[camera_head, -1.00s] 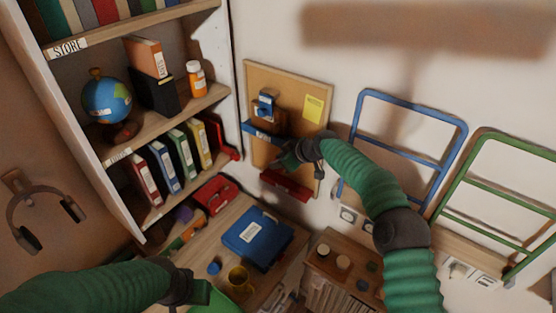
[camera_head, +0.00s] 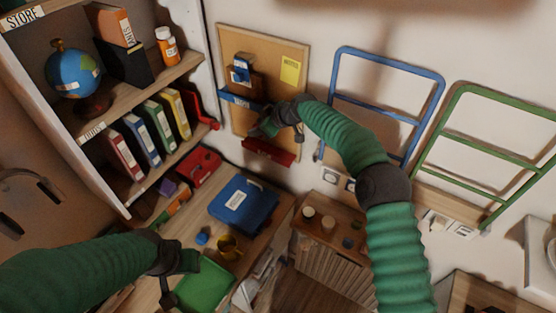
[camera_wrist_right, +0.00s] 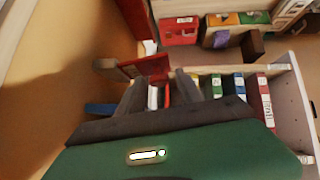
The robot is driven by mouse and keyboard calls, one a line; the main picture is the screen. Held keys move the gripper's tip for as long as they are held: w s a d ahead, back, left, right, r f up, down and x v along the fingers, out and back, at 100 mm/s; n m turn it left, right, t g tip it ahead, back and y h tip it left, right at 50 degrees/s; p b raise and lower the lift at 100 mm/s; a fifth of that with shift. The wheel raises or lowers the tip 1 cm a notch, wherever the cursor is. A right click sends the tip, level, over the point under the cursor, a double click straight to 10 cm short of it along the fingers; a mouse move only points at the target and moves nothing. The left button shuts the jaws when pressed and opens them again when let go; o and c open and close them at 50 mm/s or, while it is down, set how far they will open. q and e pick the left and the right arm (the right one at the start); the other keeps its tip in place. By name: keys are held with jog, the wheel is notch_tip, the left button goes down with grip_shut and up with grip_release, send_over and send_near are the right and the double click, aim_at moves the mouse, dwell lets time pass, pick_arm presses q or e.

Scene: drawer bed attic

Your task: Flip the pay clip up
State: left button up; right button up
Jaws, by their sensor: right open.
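A cork board (camera_head: 292,104) hangs on the wall with clips on it. A blue clip (camera_head: 242,68) is at its upper left, a long blue clip (camera_head: 236,98) sticks out below it, and a red clip (camera_head: 268,152) sticks out at the bottom. I cannot read which is the pay clip. My right gripper (camera_head: 266,124) is in front of the board between the long blue clip and the red one. In the right wrist view its fingers (camera_wrist_right: 160,88) are apart, with the red clip (camera_wrist_right: 145,66) just beyond them. My left gripper (camera_head: 184,264) is above the desk; its fingertips are unclear.
A bookshelf (camera_head: 150,182) stands left of the board. The desk below holds a blue box (camera_head: 243,203), a yellow mug (camera_head: 228,246), and a green tray (camera_head: 205,284). Blue (camera_head: 392,55) and green (camera_head: 490,92) frames are on the right of the wall.

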notch_tip(320, 180, down, 8)
jog(key=d+n+t+h+b, duration=0.1)
jog(key=n+t+h+b, duration=0.2)
jog(key=n+t+b, duration=1.3)
jog(key=s+d+m+g+b, duration=0.3)
jog(key=s+m+g+b, duration=0.35)
jog(key=s, duration=0.85)
jog(key=s+d+f+m+g+h+p, duration=0.1)
jog(key=s+d+f+m+g+p, duration=0.2)
jog(key=s+d+f+m+g, duration=0.2)
notch_tip(320, 180, down, 4)
jog(key=s+d+m, duration=0.2)
jog(key=m, duration=0.3)
jog(key=shift+s+d+h, duration=0.25)
jog(key=shift+s+h, duration=0.05)
jog(key=shift+s, duration=0.05)
